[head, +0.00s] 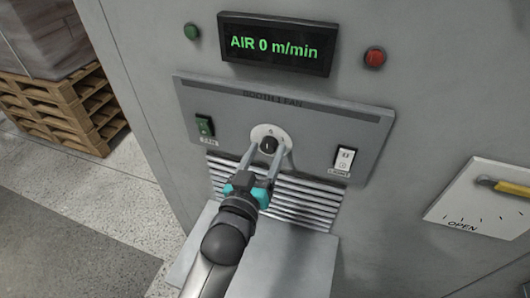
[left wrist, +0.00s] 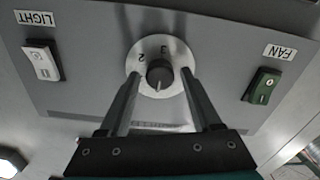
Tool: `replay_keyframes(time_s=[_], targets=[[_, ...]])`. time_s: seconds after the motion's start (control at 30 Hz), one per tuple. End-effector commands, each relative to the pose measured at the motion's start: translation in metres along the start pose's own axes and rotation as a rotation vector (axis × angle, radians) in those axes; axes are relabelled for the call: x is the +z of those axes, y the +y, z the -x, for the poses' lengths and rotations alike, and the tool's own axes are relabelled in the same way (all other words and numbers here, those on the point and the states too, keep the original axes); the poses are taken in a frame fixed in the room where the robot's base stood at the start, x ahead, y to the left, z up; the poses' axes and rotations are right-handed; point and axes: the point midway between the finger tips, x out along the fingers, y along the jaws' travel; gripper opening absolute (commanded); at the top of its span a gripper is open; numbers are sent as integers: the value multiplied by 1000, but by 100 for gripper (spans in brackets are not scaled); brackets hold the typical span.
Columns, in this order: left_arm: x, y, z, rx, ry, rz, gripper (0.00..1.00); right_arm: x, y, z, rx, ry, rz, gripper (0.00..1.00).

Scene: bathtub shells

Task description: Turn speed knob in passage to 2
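The speed knob (head: 268,146) is a small black knob on a white round dial on the grey booth fan panel (head: 310,116). In the left wrist view the knob (left wrist: 159,74) appears upside down, with digits 2 and 3 on its dial. A light mark on the knob points to the side away from these digits. My left gripper (head: 266,153) is open, with one finger on each side of the knob. In the left wrist view its fingers (left wrist: 160,78) stand apart with gaps to the knob. My right gripper is not in view.
A display (head: 277,44) above the panel reads "AIR 0 m/min". A green fan switch (head: 205,126) is left of the knob and a white light switch (head: 344,159) right. Vent slats (head: 300,196) lie below. A plate with a yellow handle (head: 510,187) is far right.

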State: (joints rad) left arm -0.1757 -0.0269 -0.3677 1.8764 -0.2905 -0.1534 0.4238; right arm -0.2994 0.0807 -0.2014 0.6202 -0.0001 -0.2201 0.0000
Motion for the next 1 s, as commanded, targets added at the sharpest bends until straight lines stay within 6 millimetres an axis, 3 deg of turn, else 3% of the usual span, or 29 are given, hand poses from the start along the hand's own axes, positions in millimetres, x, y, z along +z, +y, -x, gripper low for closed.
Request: replay_keyframes(time_s=[0.07,0.53,1.0], targets=[[0,0,0,0,0,0,55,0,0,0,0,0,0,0],[0,0,0,0,0,0,2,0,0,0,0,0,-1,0],[0,0,0,0,0,-55,0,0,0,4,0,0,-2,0]])
